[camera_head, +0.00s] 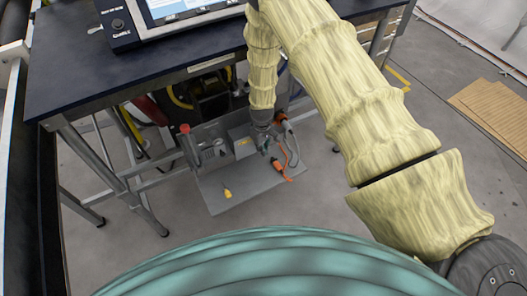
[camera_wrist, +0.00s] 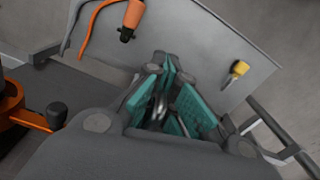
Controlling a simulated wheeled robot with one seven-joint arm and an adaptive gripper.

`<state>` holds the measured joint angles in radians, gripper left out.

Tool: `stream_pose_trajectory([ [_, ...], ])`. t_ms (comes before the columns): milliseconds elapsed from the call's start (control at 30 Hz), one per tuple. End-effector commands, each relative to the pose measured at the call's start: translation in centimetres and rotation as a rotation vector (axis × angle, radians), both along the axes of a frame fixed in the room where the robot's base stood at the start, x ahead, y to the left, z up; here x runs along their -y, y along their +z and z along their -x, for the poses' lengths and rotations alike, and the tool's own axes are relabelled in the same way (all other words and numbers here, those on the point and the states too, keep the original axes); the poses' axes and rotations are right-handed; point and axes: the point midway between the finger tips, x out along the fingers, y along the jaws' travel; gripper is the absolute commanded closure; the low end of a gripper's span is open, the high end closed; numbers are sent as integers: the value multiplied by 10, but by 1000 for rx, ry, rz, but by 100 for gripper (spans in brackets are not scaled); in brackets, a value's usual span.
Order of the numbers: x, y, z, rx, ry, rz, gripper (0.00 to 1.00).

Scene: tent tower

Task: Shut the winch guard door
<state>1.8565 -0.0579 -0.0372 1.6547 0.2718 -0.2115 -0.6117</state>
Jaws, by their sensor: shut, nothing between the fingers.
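A flat grey panel (camera_head: 225,195), which may be the winch guard door, lies out below the table. It also fills the upper part of the wrist view (camera_wrist: 205,45). I cannot tell its hinge side for sure. My gripper (camera_head: 267,147) is over the panel's back right part, close to the orange connector. In the wrist view my gripper (camera_wrist: 172,105) shows teal finger pads, shut and empty, in front of the panel. I cannot tell whether it touches the panel. The winch itself is not clearly visible.
An orange connector (camera_head: 282,170) with a cable and a yellow tag-like piece (camera_head: 227,193) are on the panel. A dark table (camera_head: 180,75) with a screen (camera_head: 175,8) stands above. Its metal legs (camera_head: 105,165) are at left. The floor at front right is clear.

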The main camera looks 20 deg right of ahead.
Motion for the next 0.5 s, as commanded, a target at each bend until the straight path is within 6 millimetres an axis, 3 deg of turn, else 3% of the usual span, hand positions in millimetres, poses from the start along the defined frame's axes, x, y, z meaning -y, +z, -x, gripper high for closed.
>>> stream_pose_trajectory([
  [400, 0, 2, -5, 9, 7, 3, 100],
  [500, 0, 2, -6, 9, 7, 3, 83],
])
